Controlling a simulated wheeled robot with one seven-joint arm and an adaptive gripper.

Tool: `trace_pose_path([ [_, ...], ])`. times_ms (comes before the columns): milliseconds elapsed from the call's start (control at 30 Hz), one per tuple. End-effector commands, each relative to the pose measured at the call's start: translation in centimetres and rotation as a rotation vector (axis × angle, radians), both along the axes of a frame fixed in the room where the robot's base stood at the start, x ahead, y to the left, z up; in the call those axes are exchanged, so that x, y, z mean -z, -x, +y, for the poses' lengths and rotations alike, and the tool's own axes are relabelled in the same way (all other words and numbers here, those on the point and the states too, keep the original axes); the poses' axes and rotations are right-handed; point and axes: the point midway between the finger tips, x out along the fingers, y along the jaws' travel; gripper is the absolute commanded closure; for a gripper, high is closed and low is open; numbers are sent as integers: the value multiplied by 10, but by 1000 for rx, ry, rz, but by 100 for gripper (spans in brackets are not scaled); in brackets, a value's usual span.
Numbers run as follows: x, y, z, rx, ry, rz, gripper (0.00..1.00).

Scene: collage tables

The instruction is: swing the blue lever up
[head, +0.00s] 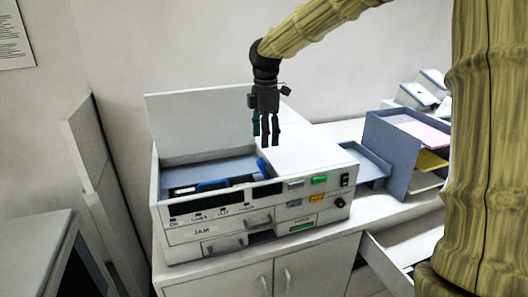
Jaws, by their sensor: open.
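The machine (310,160) is a white copier-like box with its back lid (200,125) standing open. Inside its open bay lies a blue bar-shaped part (213,185) beside dark parts. A small blue piece (262,166) stands at the bay's right edge. I cannot tell for certain which blue part is the lever. My gripper (266,138) is dark, points down and is open and empty. It appears above the right side of the bay, over the small blue piece in the picture, and seems apart from it.
The machine stands on a white cabinet (312,262). A blue-grey paper sorter (383,150) with coloured sheets is to its right. A drawer (410,245) is open at lower right. A grey panel (95,160) leans at left.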

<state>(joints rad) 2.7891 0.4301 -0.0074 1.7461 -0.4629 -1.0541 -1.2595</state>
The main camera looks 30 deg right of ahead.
Motion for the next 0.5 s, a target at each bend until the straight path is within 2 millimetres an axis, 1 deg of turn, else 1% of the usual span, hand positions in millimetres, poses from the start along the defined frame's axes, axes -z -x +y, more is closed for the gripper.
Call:
trace_pose_path([
  [100,20,0,0,1,-1,7,41],
  [300,50,-1,0,0,0,5,41],
  [500,68,-1,0,1,0,4,41],
])
